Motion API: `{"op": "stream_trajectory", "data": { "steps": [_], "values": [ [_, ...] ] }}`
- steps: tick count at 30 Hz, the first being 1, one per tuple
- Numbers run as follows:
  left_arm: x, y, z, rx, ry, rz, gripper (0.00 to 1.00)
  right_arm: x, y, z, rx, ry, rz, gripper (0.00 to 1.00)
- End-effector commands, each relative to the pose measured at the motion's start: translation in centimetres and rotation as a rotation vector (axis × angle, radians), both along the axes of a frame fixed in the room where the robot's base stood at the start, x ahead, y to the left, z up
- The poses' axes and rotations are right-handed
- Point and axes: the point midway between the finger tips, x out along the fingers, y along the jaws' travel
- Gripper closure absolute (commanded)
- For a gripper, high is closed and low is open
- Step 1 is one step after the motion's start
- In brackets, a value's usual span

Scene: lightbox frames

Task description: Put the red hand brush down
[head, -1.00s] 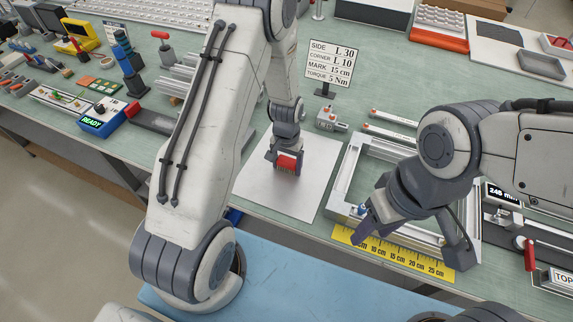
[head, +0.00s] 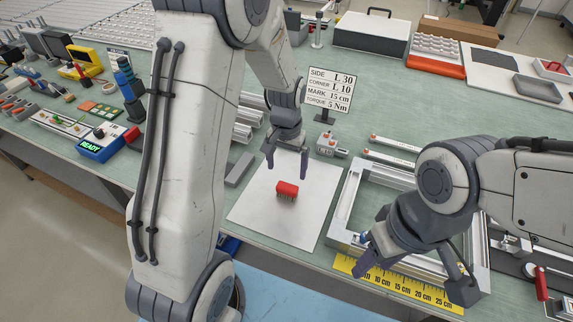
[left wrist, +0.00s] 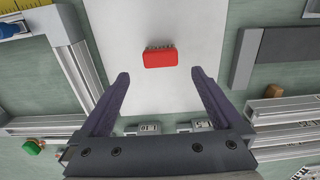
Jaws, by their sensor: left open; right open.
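The red hand brush (head: 287,188) lies on the pale grey sheet (head: 270,220) on the bench, with its dark bristles facing the near side in the head view. In the left wrist view the brush (left wrist: 160,59) lies beyond the fingertips, apart from them. My left gripper (head: 287,172) is open and empty, raised above and behind the brush. It also shows in the left wrist view (left wrist: 160,76). My right gripper (head: 412,278) is open over the near side of the aluminium frame, by the yellow ruler. Nothing shows between its fingers.
The aluminium frame (head: 345,200) and the yellow ruler (head: 405,287) lie right of the sheet. A sign (head: 331,88) stands behind it. Grey profiles (head: 243,133) lie to its left. The sheet around the brush is clear.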

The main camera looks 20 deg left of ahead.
Motion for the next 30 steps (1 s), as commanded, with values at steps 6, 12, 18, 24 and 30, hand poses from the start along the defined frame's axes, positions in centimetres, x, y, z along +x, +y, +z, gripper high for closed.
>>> {"op": "stream_trajectory", "data": {
  "steps": [6,12,18,24,30],
  "values": [
    [-1.3,-2.4,2.7,-0.004,-0.009,-0.054,0.0,0.0,0.0,-0.1,0.0,0.0,0.0,0.5],
    [-9.3,-10.4,8.2,-0.033,-0.028,-0.283,0.0,0.0,0.0,-0.1,0.0,0.0,0.0,0.5],
    [-18.9,-13.9,11.0,-0.068,-0.031,-0.504,0.0,0.0,0.0,-0.1,0.0,0.0,0.0,0.5],
    [-23.2,-14.1,11.5,-0.085,-0.026,-0.599,0.0,0.0,0.0,-0.1,0.0,0.0,0.0,0.5],
    [-23.4,-14.1,11.5,-0.086,-0.024,-0.604,0.0,0.0,0.0,-0.1,0.0,0.0,0.0,0.5]
  ]
}}
